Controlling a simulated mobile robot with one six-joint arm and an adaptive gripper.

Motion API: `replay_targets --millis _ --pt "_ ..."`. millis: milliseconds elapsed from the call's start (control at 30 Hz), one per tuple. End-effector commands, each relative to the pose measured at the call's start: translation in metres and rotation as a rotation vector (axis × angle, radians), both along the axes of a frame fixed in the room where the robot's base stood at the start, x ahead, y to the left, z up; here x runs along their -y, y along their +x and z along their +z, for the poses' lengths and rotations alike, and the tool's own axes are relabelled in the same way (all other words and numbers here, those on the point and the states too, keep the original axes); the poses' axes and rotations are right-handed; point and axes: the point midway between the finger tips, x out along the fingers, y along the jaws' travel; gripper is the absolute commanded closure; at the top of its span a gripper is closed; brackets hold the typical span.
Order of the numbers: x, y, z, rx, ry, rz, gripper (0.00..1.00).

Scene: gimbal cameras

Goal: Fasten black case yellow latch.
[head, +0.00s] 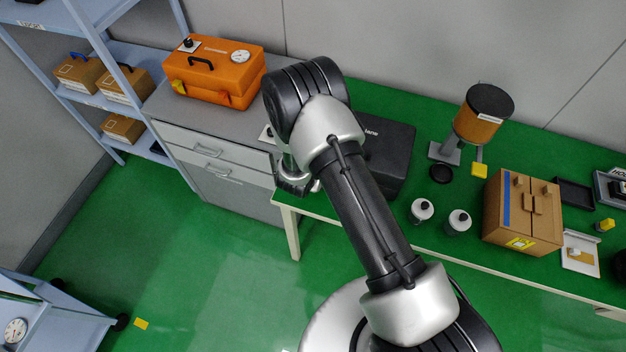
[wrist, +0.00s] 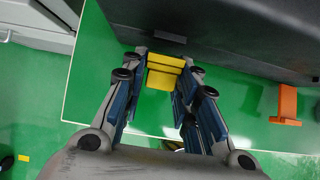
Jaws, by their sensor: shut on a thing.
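The black case (head: 392,158) sits on the green table behind my arm; its dark front fills the top of the wrist view (wrist: 235,35). The yellow latch (wrist: 163,72) is on the case's front, between my fingertips. My gripper (wrist: 158,80) is shut on the latch, with a blue-padded finger on each side of it. In the head view my arm covers the case's left part and the latch. An orange latch-like piece (wrist: 287,104) stands out from the case front further right in the wrist view.
An orange case (head: 213,72) sits on the grey drawer unit (head: 225,160) at left.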

Motion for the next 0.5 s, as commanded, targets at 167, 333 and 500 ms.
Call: replay_targets --millis 167,333,500 --pt "0.0009 0.0017 0.0014 -0.045 0.017 -0.003 0.96" --pt "0.0009 0.0018 0.0015 -0.061 0.022 -0.001 0.96" --pt "0.0009 0.0016 0.0011 -0.064 0.023 -0.001 0.96"
